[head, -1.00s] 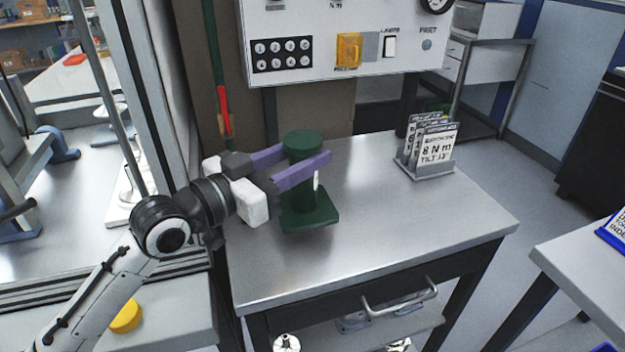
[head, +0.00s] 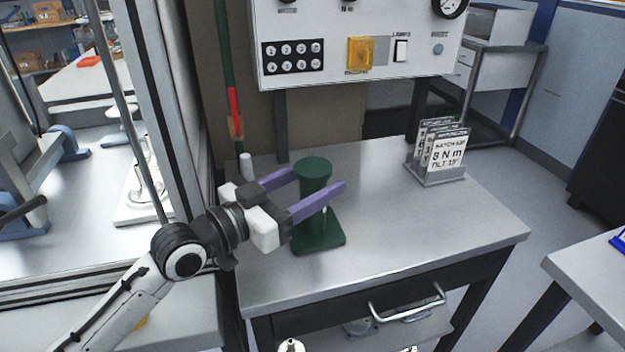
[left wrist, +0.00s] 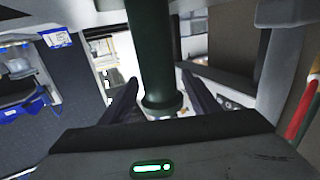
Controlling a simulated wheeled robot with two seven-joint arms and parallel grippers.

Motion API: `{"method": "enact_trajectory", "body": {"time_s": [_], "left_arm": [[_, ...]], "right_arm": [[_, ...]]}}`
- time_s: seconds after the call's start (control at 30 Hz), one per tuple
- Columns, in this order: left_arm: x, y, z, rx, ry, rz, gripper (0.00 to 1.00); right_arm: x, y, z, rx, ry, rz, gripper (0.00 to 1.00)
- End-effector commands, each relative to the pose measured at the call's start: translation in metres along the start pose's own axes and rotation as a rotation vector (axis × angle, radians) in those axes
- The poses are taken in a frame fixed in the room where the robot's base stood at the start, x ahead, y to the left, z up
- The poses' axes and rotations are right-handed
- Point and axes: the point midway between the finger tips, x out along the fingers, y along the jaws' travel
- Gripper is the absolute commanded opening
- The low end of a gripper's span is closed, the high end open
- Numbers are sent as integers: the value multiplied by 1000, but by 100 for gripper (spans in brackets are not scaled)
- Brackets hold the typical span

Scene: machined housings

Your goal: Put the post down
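The dark green post (head: 316,169) stands upright near the left side of the metal bench (head: 400,235), its square base appearing flat on the top. My left gripper (head: 321,179) reaches in from the left, its two purple fingers on either side of the post's shaft just below the round cap. In the left wrist view the post (left wrist: 150,50) stands between the fingers with narrow gaps beside it, so the gripper looks open around it. The near finger hides part of the shaft. My right gripper is not in view.
A rack of sign cards (head: 440,160) stands at the bench's back right. A control panel (head: 355,45) hangs above the back edge. A green and red pole (head: 230,95) rises at the back left, near a small white cylinder (head: 246,165).

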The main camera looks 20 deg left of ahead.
Motion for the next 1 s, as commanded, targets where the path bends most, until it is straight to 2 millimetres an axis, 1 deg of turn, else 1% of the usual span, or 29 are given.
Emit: {"method": "enact_trajectory", "body": {"time_s": [0.23, 0.37, 0.47, 0.7, 0.8, 1.0], "left_arm": [[0, 0, 0, 0, 0, 0, 56], [-2, 0, -4, 0, 0, 0, 56], [-15, -1, -1, 1, -3, -2, 56], [-63, 1, 0, 3, -6, 1, 56], [-80, 0, 1, 1, -6, -2, 56], [-106, -1, 0, -1, -4, -3, 56]], "right_arm": [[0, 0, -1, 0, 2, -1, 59], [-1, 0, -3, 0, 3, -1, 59], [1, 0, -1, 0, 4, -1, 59], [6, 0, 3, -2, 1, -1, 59], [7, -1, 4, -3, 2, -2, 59], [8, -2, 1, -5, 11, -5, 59]]}}
